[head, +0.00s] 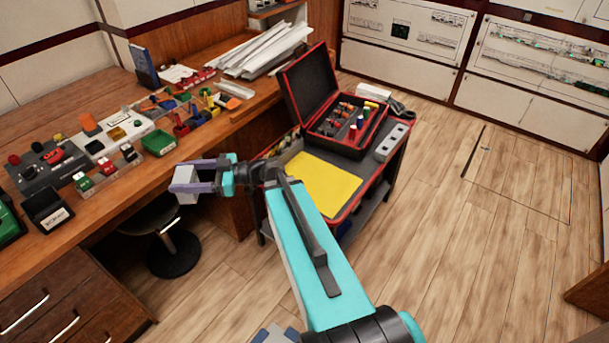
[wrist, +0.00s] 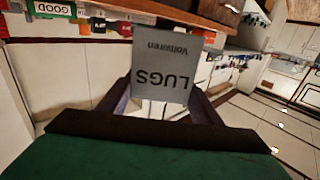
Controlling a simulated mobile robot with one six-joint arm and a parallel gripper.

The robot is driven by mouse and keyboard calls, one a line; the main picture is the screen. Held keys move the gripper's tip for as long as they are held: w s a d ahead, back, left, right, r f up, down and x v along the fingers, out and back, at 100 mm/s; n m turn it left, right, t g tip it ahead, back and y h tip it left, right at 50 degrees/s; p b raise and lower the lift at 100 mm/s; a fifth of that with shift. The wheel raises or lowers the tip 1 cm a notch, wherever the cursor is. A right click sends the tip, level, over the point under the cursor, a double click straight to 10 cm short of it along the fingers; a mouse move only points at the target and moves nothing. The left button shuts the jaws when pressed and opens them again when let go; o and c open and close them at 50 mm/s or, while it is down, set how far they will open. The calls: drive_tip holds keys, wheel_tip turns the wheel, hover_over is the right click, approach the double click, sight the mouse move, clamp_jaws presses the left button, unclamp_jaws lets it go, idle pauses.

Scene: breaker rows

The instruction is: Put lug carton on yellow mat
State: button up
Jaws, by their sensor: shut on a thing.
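My gripper (head: 187,188) is shut on the lug carton (head: 186,184), a small pale grey box. The yellow mat (head: 318,184) lies flat on the cart's top, to the right of my gripper. My arm passes in front of the mat's lower left part. The visible part of the mat is bare.
The cart (head: 383,172) also carries an open black and red case (head: 345,140) behind the mat and a grey power strip (head: 391,142) at right. The wooden bench (head: 190,143) holds several bins and devices. A black stool (head: 174,254) stands below it. The floor at right is clear.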

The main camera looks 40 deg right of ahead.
drive_tip(key=shift+d, duration=0.2)
drive_tip(key=s+d+f+m+t+h+b, duration=0.1)
drive_tip(key=s+d+f+t+h+b, duration=0.15)
drive_tip(key=d, duration=0.65)
drive_tip(key=s+d+f+m+t+h+b, duration=0.1)
drive_tip(key=s+d+f+m+b, duration=0.15)
drive_tip(key=d, duration=0.65)
drive_tip(key=s+d+f+m+t+h+b, duration=0.1)
drive_tip(key=s+d+f+b, duration=0.15)
drive_tip(key=d, duration=0.75)
drive_tip(key=s+d+f+m+t+h+b, duration=0.1)
drive_tip(key=s+d+f+m+h+b, duration=0.1)
drive_tip(key=s+d, duration=0.7)
drive_tip(key=s+d+f+m+t+h+b, duration=0.1)
drive_tip(key=s+d+f+t+h+b, duration=0.1)
drive_tip(key=s+d+f, duration=0.4)
drive_tip(key=s+d+h+b, duration=0.1)
drive_tip(key=s+d+h, duration=0.1)
drive_tip(key=s+d, duration=0.2)
drive_tip(key=shift+s+d+m+b, duration=0.25)
drive_tip(key=shift+s+m+b, duration=0.1)
drive_tip(key=shift+s, duration=0.2)
drive_tip(key=w+f+b, duration=0.1)
drive_tip(key=w, duration=1.5)
drive_tip(key=shift+a+f+b, duration=0.25)
drive_tip(key=shift+b, duration=0.05)
drive_tip(key=shift+f+b, duration=0.45)
drive_tip(key=shift+f, duration=1.35)
